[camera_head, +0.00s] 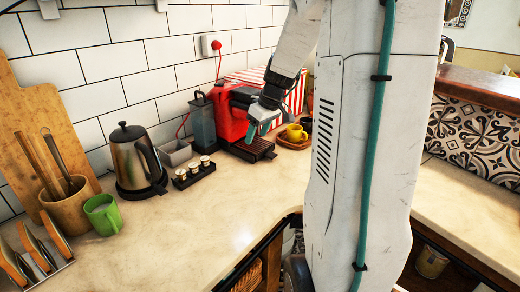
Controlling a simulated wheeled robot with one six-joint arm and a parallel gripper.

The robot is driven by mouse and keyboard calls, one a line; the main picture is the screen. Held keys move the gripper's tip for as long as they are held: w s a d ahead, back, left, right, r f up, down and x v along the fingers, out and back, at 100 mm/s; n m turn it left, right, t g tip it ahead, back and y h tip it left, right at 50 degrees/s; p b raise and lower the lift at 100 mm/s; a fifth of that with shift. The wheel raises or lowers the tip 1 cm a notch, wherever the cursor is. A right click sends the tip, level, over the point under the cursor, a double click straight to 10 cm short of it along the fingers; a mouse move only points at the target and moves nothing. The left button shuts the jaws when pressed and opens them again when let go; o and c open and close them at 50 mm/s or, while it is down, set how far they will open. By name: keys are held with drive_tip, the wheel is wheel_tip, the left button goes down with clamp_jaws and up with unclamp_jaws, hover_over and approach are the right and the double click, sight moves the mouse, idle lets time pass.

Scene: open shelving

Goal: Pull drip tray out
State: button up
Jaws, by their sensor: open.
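The red coffee machine (234,105) stands on the counter against the tiled wall. Its dark drip tray (251,150) sits low at its front, sticking out over the counter. My gripper (264,129) is just above and in front of the tray, its teal fingertips pointing down. The fingers look empty. Whether they touch the tray cannot be told from this view. My white arm and column cover the area to the right of the machine.
A grey container (175,153) and a small rack of capsules (194,172) stand left of the machine. A kettle (136,158) and a green mug (103,214) are further left. A yellow cup (296,133) sits on a wooden tray to the right. The counter in front is clear.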

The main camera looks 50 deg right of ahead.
approach(273, 155)
drive_tip(key=a, duration=0.1)
drive_tip(key=shift+t+h, duration=0.4)
drive_tip(key=x, duration=0.7)
drive_tip(key=shift+s+f, duration=0.3)
drive_tip(key=shift+s, duration=0.05)
clamp_jaws()
drive_tip(key=s, duration=0.8)
drive_tip(key=shift+s+d, duration=0.1)
drive_tip(key=shift+d, duration=0.2)
unclamp_jaws()
